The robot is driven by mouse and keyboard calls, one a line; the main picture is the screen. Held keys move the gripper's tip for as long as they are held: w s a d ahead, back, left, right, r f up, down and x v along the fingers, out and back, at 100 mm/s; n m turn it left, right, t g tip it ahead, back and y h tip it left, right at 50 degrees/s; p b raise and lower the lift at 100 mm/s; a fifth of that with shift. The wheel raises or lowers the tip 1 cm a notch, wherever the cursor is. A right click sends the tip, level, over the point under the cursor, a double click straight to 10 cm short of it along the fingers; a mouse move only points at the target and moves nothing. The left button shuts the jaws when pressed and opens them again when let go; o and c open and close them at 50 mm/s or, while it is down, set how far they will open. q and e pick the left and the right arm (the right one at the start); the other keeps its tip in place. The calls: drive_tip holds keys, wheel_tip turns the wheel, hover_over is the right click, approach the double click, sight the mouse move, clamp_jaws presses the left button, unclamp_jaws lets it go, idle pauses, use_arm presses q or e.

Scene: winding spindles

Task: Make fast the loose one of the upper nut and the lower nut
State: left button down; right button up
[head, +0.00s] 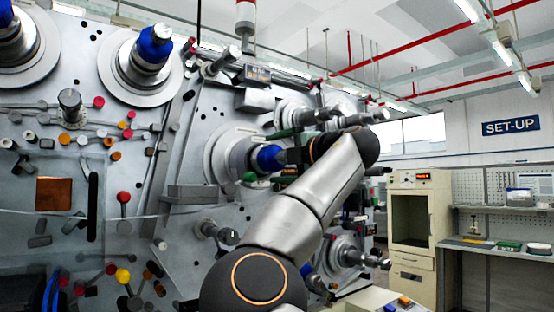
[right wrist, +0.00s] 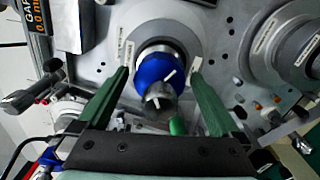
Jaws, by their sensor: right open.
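A blue hub (head: 268,158) with a metal end sits on a spindle in front of a large grey disc. Another blue hub (head: 155,45) sits on a spindle higher and further left. The frames do not show plainly which parts are the upper and lower nuts, or which is loose. My right gripper (head: 281,157) is open at the middle hub. In the right wrist view its green fingers (right wrist: 157,76) stand apart on either side of the blue hub (right wrist: 152,68), with visible gaps and nothing held. My left gripper is not in view.
A green knob (head: 249,177) is close beside the right gripper. Several levers and coloured knobs stick out from the grey panel (head: 200,130). A beige cabinet (head: 412,215) and a shelf bench stand at the right.

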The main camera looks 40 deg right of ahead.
use_arm(q)
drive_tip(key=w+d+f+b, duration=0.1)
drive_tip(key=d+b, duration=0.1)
drive_tip(key=b, duration=0.1)
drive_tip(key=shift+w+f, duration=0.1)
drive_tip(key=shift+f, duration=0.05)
use_arm(e)
drive_tip(key=s+a, duration=0.1)
drive_tip(key=s, duration=1.1)
drive_tip(key=shift+a, duration=0.2)
drive_tip(key=shift+s, duration=0.1)
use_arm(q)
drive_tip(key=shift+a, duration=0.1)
